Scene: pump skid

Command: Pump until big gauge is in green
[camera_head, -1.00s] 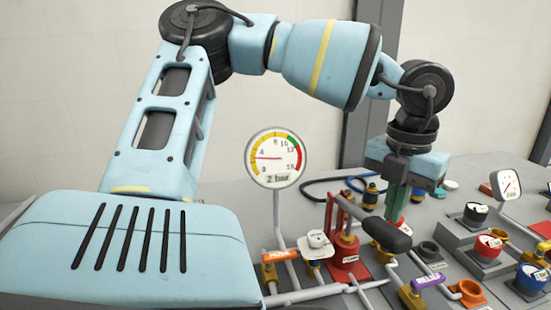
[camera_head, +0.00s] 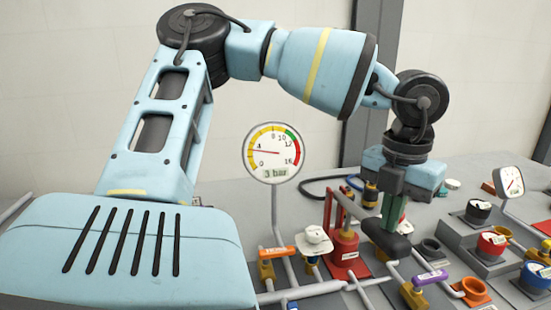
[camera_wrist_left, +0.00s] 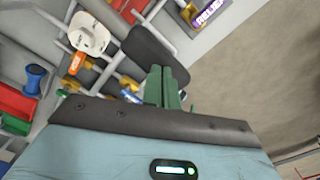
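The big gauge (camera_head: 273,153) stands on a pole in the middle of the head view. Its display reads 3 bar and its needle points left, in the yellow part of the scale. The green band is at upper right. The red pump (camera_head: 344,246) has a lever ending in a black grip (camera_head: 385,239). My left gripper (camera_head: 392,218) points down at the grip. In the left wrist view its green fingers (camera_wrist_left: 162,80) are shut together, with their tips at the black grip (camera_wrist_left: 157,52), apparently against it rather than around it. My right gripper is out of view.
An orange-handled valve (camera_head: 279,253), a white cap (camera_head: 314,237) and a purple-handled valve (camera_head: 429,278) stand close around the pump. A small gauge (camera_head: 509,181) and red (camera_head: 491,243) and blue (camera_head: 534,277) round parts are at the right.

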